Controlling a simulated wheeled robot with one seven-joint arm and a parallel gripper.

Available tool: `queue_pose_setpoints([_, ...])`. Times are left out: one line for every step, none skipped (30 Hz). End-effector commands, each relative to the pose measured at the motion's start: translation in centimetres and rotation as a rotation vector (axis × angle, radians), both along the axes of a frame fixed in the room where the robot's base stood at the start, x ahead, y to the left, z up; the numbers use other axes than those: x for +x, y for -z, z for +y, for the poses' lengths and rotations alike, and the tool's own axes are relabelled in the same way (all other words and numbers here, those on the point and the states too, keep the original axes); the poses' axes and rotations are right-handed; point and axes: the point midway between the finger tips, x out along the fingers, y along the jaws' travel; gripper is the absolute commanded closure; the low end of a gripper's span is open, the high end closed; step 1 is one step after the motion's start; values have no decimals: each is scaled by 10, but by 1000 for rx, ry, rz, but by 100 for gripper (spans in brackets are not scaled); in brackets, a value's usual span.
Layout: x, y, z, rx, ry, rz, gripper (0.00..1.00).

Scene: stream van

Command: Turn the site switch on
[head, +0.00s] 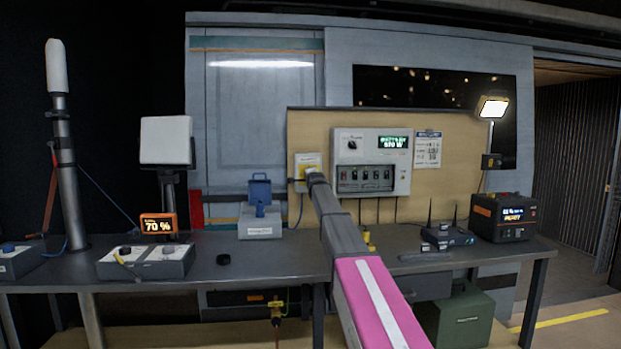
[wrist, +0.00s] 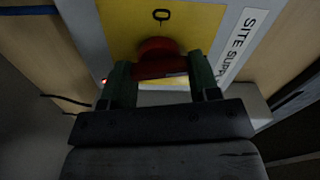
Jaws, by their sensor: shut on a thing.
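The site switch (wrist: 160,48) is a red knob on a yellow plate (wrist: 120,16), with a black mark above it and a label reading "SITE SUPP…" beside it in the wrist view. Its box (head: 301,160) hangs on the wooden board in the head view, partly hidden by my arm. My gripper (wrist: 162,72) is shut on the red knob, with one green finger on each side of it. In the head view my gripper (head: 315,175) reaches the lower right part of the box. A small red light (wrist: 103,81) glows by the left finger.
A grey panel (head: 403,145) with a row of switches and a green display reading 570 W is right of the box. The dark bench (head: 290,255) below carries a blue device (head: 260,195), an orange display (head: 159,224) showing 70 %, and a power unit (head: 500,217).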

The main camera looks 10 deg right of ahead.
Motion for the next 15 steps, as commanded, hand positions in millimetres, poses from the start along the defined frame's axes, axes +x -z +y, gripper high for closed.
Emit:
queue_pose_setpoints([0,1,0,34,0,1,68])
queue_pose_setpoints([0,1,0,55,0,1,68])
queue_pose_setpoints([0,1,0,81,0,1,68])
queue_pose_setpoints([0,1,0,98,0,1,68])
queue_pose_setpoints([0,1,0,116,0,1,68])
queue_pose_setpoints([0,1,0,136,0,1,68])
queue_pose_setpoints([0,1,-1,151,0,1,68])
queue_pose_setpoints([0,1,-1,164,0,1,68])
queue_pose_setpoints([0,2,0,180,0,1,68])
queue_pose_setpoints([0,2,0,190,0,1,68])
queue_pose_setpoints([-1,2,0,200,0,1,68])
queue_pose_setpoints([-1,2,-1,211,0,1,68])
queue_pose_setpoints([0,2,-1,218,0,1,68])
queue_pose_setpoints([0,2,-1,225,0,1,68])
queue_pose_setpoints([-1,2,-1,232,0,1,68])
